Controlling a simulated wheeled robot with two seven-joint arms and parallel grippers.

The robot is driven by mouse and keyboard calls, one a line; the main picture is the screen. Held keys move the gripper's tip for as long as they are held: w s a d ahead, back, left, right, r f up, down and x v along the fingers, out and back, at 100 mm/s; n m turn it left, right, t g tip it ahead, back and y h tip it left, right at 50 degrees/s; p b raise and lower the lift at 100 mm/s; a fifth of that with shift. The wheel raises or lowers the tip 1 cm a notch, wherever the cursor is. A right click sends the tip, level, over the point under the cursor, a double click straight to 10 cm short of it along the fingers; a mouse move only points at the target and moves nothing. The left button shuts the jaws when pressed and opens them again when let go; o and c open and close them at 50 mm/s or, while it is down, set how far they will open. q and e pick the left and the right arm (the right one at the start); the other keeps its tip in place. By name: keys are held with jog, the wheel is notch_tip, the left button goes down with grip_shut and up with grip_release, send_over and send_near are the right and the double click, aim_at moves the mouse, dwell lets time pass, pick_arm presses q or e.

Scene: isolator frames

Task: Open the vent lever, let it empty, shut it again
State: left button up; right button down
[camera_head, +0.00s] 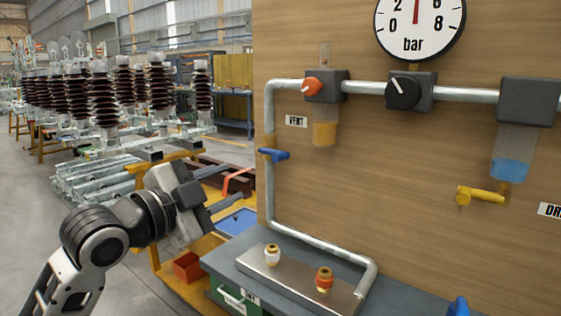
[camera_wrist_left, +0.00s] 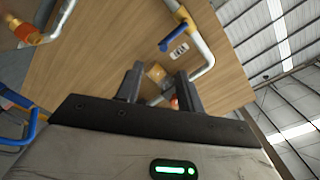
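The blue vent lever (camera_head: 274,155) sits on the vertical pipe at the panel's left edge, just below the VENT label (camera_head: 296,121). Its handle lies across the pipe, pointing right. It also shows near the top of the left wrist view (camera_wrist_left: 174,39). My left gripper (camera_head: 240,184) is open and empty, left of the pipe and lower than the lever in the head view, apart from it. Its two fingers stand apart in the left wrist view (camera_wrist_left: 160,70). The gauge (camera_head: 418,22) has its needle pointing straight up. My right gripper is not in view.
A bowl with amber contents (camera_head: 325,132) hangs under a block with an orange-red knob (camera_head: 313,86). A black knob (camera_head: 404,92), a bowl with blue liquid (camera_head: 511,170) and a yellow lever (camera_head: 479,195) are further right. Two small fittings stand on a metal plate (camera_head: 300,281) below.

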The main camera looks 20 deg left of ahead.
aim_at(272, 160)
pick_arm(q)
jog(key=x, duration=0.5)
jog(key=p+x, duration=0.1)
jog(key=x, duration=0.4)
jog(key=r+p+x, duration=0.1)
jog(key=x, duration=0.4)
jog(key=shift+w+d, duration=0.2)
jog(key=shift+w, duration=0.2)
